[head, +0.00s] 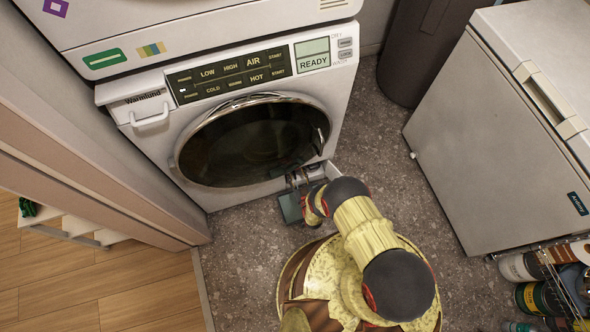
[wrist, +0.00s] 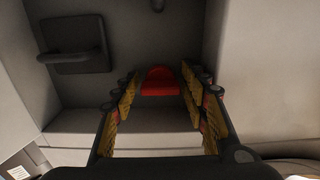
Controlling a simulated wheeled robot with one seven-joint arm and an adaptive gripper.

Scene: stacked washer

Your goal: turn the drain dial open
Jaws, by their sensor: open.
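In the head view my gripper (head: 298,180) is at the low right front of the lower washer (head: 352,70), by an open compartment. My arm and the small scale hide the dial there.
A grey-green flap (head: 290,208) hangs beside the gripper at the compartment. The round washer door (head: 255,142) is just above and left. A white chest freezer (head: 490,130) stands right, with cans on a rack (head: 540,300) below it. Speckled floor between is clear.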

